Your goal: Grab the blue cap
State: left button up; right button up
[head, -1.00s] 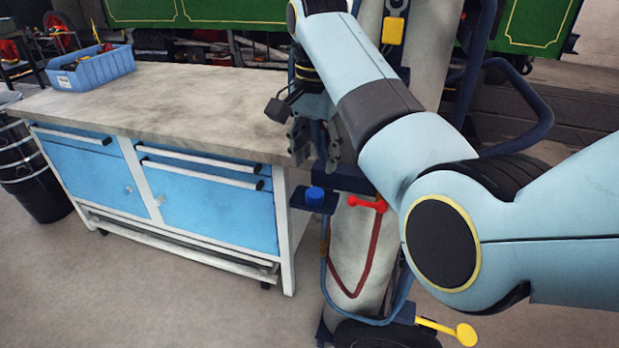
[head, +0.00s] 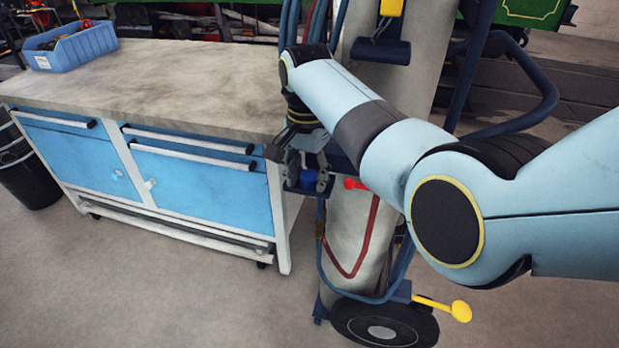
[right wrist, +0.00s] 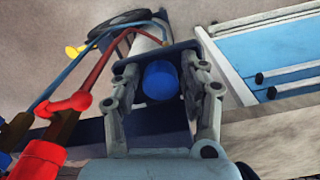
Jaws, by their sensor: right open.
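The blue cap (head: 308,179) sits on a small dark blue shelf (head: 318,190) on the side of a gas-cylinder cart. My right gripper (head: 308,176) is at the cap, its fingers pointing down. In the right wrist view the cap (right wrist: 160,80) lies between the two open fingers (right wrist: 160,78), and a gap shows on each side of it. The fingers partly cover the cap in the head view. I cannot tell whether a fingertip touches the shelf. My left gripper is out of view.
A red-handled valve (head: 355,184) is just right of the cap, with red and blue hoses below. The workbench (head: 180,85) stands close on the left, bearing a blue bin (head: 72,47). A yellow knob (head: 461,311) sticks out low on the cart.

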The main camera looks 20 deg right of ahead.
jog(key=c, duration=0.6)
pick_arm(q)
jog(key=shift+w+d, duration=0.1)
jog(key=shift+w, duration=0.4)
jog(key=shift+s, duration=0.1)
pick_arm(e)
jog(key=shift+r, duration=0.1)
